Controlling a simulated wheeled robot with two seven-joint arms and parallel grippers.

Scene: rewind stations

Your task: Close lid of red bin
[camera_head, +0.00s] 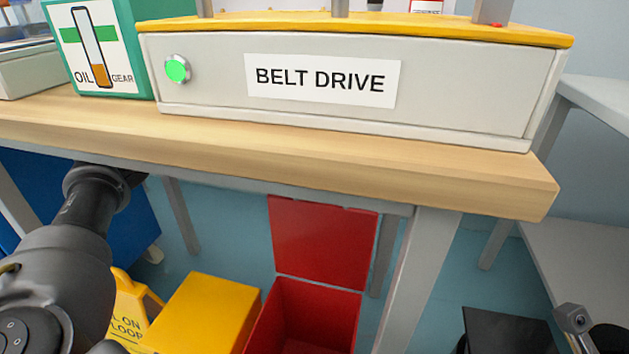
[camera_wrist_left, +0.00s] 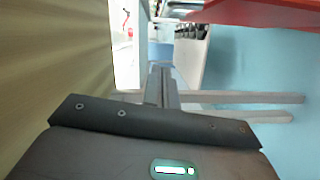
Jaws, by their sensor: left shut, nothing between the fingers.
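The red bin (camera_head: 322,312) stands on the floor beyond the table edge in the head view. Its lid (camera_head: 322,242) is open and stands upright at the back. The bin's front is cut off by the picture's lower edge. My left arm comes in from the left and reaches under the tabletop, where its gripper is hidden in the head view. In the left wrist view the left gripper (camera_wrist_left: 161,75) is shut and empty. A red surface (camera_wrist_left: 265,12), probably part of the red bin, crosses the top right there, apart from the fingers. A grey part (camera_head: 574,318) at lower right may be my right gripper.
A wooden table (camera_head: 300,155) carries the BELT DRIVE station (camera_head: 440,95) and overhangs the bin. A table leg (camera_head: 415,280) stands to the bin's right. A yellow box (camera_head: 205,310) and a yellow floor sign (camera_head: 130,305) stand to its left. A black box (camera_head: 505,330) is at lower right.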

